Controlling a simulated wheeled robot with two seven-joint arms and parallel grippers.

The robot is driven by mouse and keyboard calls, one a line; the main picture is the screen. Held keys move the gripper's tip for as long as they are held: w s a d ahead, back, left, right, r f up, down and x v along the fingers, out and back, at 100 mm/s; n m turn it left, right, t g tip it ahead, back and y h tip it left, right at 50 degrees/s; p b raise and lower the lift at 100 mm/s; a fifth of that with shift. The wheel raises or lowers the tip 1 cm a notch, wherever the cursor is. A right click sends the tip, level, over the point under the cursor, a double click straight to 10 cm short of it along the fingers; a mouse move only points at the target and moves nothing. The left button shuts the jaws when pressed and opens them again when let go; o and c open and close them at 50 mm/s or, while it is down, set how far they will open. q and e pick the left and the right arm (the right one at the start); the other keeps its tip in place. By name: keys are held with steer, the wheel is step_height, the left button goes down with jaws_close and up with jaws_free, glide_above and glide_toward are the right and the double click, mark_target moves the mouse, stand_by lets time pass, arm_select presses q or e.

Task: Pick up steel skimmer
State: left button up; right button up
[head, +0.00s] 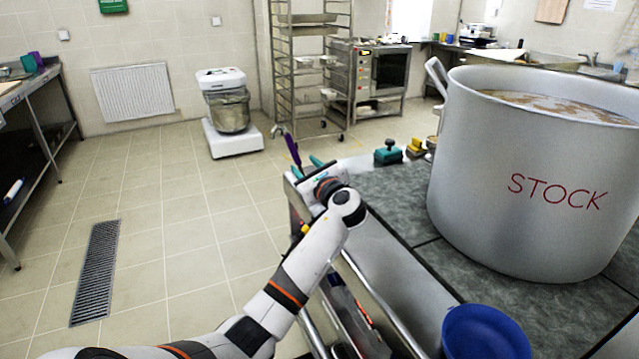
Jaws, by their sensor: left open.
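My left gripper (306,168) is at the far left corner of the grey worktop (385,205). It is open, with two teal tips showing at its end. A purple handle with a grey hooked end (291,148) stands tilted just beyond the gripper. It may belong to the steel skimmer, but its lower part is hidden behind the gripper and I cannot tell. No skimmer head shows clearly. I see no contact between the handle and the fingers. My right gripper is not in view.
A large stockpot (520,170) marked STOCK, full of liquid, stands on the worktop's right. A blue bowl (485,335) is at the near edge. Small teal (388,153) and yellow (415,148) items sit at the back. The tiled floor at left is mostly clear.

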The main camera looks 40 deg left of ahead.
mark_target(299, 162)
arm_select(q)
steer(key=x, duration=0.4)
steer(key=shift+a+f, duration=0.1)
steer(key=shift+a, duration=0.3)
jaws_close()
